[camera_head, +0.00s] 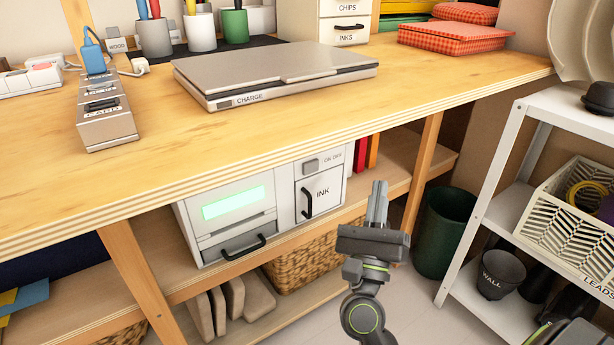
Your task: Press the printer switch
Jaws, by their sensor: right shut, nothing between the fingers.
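The printer (232,212) is a white box on the shelf under the wooden tabletop. Its front has a lit green display (234,203), a black-handled drawer below that, and a door marked INK with a black handle. The grey switch (311,166), marked ON OFF, sits above the INK door at the printer's upper right. My right gripper (379,186) is shut and empty, pointing up, to the right of the printer and a little lower than the switch in the picture. It appears apart from the switch. My left gripper is not in view.
The tabletop edge (300,150) overhangs the printer. A wooden leg (420,170) stands right of my gripper, with a dark green bin (443,232) beyond it. A white rack (480,215) is at the right. A silver case marked CHARGE (275,75) lies on the tabletop.

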